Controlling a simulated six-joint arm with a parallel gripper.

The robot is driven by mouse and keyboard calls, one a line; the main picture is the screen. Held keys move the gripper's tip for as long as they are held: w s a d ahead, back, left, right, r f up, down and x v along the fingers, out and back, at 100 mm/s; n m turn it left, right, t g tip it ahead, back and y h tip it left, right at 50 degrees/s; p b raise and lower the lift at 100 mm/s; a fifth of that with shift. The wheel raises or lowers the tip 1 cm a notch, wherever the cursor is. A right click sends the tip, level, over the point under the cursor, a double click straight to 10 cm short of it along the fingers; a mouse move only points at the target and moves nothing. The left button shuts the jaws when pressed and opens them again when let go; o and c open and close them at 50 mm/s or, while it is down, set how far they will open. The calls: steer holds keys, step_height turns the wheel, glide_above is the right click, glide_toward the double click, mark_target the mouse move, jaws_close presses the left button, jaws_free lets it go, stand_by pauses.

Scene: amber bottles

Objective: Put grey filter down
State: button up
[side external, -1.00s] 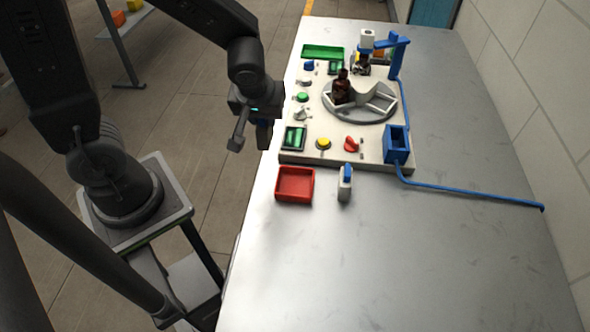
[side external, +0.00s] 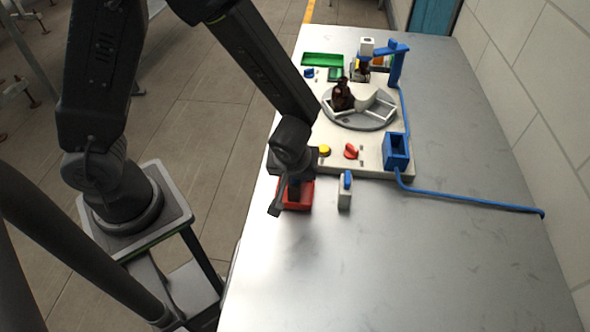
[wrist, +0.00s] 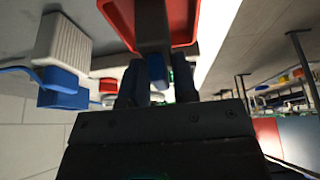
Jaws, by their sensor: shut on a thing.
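My gripper (side external: 294,190) points down over the red tray (side external: 308,194) at the table's near left edge. In the wrist view its two dark fingers (wrist: 157,78) are shut on the blue grip of the grey filter (wrist: 152,24). The filter's grey body reaches past the fingertips, in front of the red tray (wrist: 191,22). In the side view I cannot make out the filter behind my gripper. I cannot tell whether it touches the tray floor.
A pale block with a blue top (side external: 345,190) stands just right of the tray; it looks ribbed in the wrist view (wrist: 62,43). Behind are a white panel with a yellow button (side external: 324,150), a red knob (side external: 351,151) and a blue holder (side external: 396,151). The front table is clear.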

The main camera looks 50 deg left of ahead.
steer(key=shift+f, duration=0.1)
steer(key=o, duration=0.9)
steer(key=v, duration=1.1)
steer(key=shift+s+a+r+m+t+h, duration=0.5)
steer(key=shift+s+a+r+m, duration=0.95)
steer(key=shift+r, duration=0.8)
steer(key=shift+s+a+r+m+t+h, duration=0.3)
steer(key=shift+s+a+r+m+h, duration=0.25)
steer(key=shift+s+a+r+m, duration=1.35)
steer(key=shift+s+a+r+m+t+h, duration=0.5)
steer(key=shift+s+a+r+m, duration=0.55)
steer(key=shift+r, duration=1.6)
